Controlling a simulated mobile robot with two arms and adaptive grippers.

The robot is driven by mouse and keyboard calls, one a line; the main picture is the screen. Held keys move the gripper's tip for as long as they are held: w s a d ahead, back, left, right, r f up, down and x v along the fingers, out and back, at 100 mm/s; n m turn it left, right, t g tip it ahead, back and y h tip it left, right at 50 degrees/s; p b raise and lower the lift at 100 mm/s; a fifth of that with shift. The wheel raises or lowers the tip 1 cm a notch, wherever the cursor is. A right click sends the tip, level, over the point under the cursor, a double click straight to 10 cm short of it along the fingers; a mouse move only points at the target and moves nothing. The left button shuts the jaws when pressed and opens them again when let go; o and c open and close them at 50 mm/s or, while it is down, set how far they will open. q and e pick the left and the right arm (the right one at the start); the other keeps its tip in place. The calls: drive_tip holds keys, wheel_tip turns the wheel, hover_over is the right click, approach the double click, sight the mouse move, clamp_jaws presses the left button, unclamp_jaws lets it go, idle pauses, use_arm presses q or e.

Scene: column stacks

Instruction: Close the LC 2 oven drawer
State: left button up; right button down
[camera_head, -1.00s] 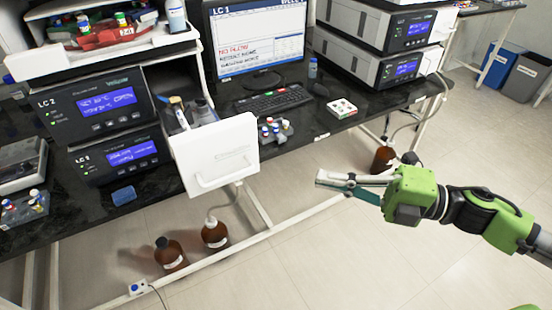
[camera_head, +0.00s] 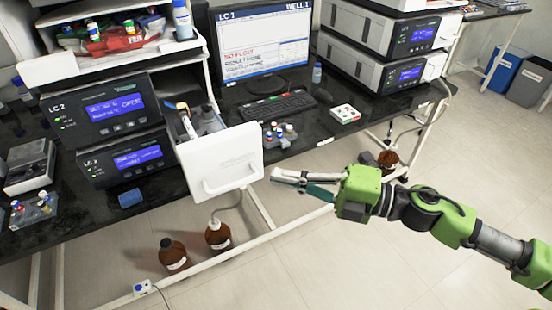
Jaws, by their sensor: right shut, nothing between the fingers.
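The LC 2 oven drawer is the white-fronted drawer (camera_head: 222,162) standing pulled out beside the dark LC 2 unit (camera_head: 100,107). Its front has a moulded handle, and small items stand inside it. My right gripper (camera_head: 274,177) is shut and empty, just right of the drawer front's lower right side, with its fingers pointing left. It looks close to the drawer front; I cannot tell whether it touches. My left gripper is not in view.
A keyboard (camera_head: 275,106), a vial rack (camera_head: 279,136) and a small white box (camera_head: 345,114) lie on the black bench. Brown bottles (camera_head: 218,234) stand on the floor below. White bench rails (camera_head: 285,231) run under the bench.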

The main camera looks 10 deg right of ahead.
sight(256, 161)
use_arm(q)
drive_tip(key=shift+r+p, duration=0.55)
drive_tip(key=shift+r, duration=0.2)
use_arm(e)
drive_tip(key=shift+w+a, duration=0.3)
drive_tip(key=shift+w, duration=0.65)
drive_tip(key=shift+w+a, duration=0.25)
drive_tip(key=shift+w, duration=0.7)
